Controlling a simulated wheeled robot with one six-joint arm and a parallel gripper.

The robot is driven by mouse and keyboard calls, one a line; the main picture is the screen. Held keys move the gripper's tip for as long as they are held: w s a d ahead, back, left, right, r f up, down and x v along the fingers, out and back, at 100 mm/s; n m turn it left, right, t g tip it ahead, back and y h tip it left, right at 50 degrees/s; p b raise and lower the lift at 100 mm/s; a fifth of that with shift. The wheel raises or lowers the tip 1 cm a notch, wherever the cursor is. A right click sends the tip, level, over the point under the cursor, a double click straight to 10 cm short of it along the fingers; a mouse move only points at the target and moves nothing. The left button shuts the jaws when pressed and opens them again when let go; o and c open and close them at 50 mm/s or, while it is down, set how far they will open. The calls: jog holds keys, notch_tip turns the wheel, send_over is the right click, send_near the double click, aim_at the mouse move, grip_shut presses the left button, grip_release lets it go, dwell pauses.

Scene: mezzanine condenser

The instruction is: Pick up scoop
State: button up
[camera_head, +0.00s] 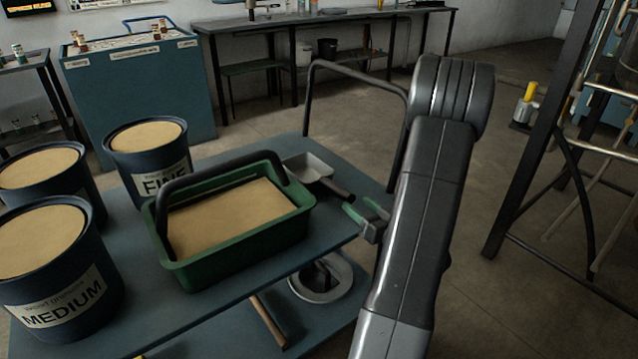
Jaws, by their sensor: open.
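The scoop (309,167) lies on the blue cart top (340,234), just right of the green tray. Its grey metal pan is at the back left, and its dark handle (338,190) points toward the front right. My gripper (364,219) is at the cart's right edge, close to the end of the handle. Its green-padded fingers are open, with nothing seen between them. My arm hides the area to the right of the gripper. Whether a finger touches the handle cannot be told.
The green tray (181,272) with a black carrying handle holds tan powder. Dark tubs, one marked FINE (166,182) and one marked MEDIUM (62,311), stand to the left. A black cart rail (306,103) rises behind the scoop. Open floor lies beyond.

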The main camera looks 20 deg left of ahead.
aim_at(351, 199)
jog(key=x, duration=0.3)
jog(key=shift+w+a, duration=0.15)
jog(key=shift+a, duration=0.1)
jog(key=shift+f+b+x, duration=0.25)
jog(key=shift+b+x, duration=0.15)
jog(key=shift+x, duration=0.9)
jog(key=shift+f+b+x, duration=0.2)
jog(key=shift+b+x, duration=0.2)
jog(key=shift+x, duration=0.9)
grip_shut()
jog(key=shift+r, duration=0.1)
